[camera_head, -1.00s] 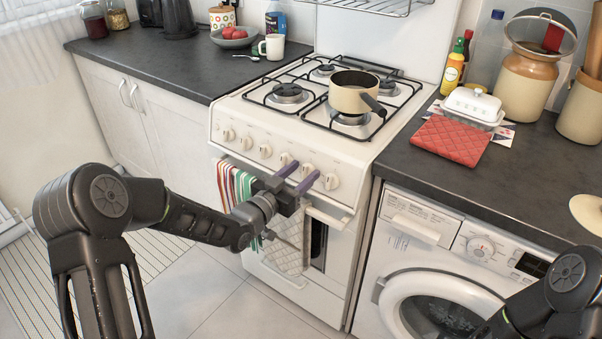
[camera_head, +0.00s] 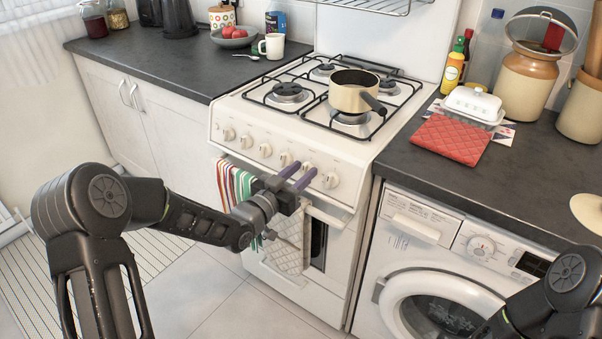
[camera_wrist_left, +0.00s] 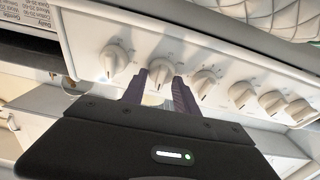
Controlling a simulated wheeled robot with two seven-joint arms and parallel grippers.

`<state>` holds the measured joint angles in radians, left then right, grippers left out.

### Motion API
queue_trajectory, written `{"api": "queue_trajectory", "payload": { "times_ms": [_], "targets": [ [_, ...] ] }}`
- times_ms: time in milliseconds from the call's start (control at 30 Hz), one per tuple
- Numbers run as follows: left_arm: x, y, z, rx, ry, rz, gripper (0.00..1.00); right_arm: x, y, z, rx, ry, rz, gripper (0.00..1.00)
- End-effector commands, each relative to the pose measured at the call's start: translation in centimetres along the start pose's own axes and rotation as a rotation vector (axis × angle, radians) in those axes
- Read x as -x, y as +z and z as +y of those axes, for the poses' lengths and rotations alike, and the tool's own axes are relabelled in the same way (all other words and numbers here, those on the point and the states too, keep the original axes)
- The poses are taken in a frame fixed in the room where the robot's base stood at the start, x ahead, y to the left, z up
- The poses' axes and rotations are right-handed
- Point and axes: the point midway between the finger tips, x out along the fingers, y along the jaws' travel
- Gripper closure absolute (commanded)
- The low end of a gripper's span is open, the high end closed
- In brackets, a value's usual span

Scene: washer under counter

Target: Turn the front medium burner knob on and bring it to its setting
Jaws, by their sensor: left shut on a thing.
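The cooker's front panel (camera_head: 238,159) carries a row of cream knobs. My left gripper (camera_head: 304,168) reaches up to the panel with its two purple fingers on either side of the second knob from the right (camera_head: 307,167), and is shut on it. In the left wrist view the fingers (camera_wrist_left: 160,84) hold this knob (camera_wrist_left: 160,70), partly hiding it. The rightmost knob (camera_head: 330,180) stands free beside the fingers; it also shows in the left wrist view (camera_wrist_left: 113,60). My right gripper is out of view.
A pan (camera_head: 352,96) stands on the front right burner of the hob. Striped and quilted cloths (camera_head: 287,256) hang at the oven front, below my left gripper. The washer (camera_head: 400,244) is to the right, under the dark counter (camera_head: 405,170).

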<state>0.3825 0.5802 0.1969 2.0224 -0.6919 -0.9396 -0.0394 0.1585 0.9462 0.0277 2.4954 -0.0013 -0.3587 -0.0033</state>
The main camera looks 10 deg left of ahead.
Motion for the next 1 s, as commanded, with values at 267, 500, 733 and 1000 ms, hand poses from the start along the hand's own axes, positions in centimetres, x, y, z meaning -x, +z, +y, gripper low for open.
{"api": "queue_trajectory", "payload": {
  "times_ms": [267,500,733,1000],
  "targets": [
    [0.0,0.3,0.0,0.133,-0.035,0.000,1.00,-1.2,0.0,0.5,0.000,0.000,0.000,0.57],
    [0.0,0.3,0.0,0.326,-0.087,0.000,1.00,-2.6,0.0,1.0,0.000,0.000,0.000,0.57],
    [0.0,0.3,-0.1,0.536,-0.143,0.000,1.00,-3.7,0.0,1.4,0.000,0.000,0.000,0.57],
    [0.1,0.3,-0.1,0.784,-0.210,0.000,1.00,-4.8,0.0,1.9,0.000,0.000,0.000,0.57]
  ]
}}
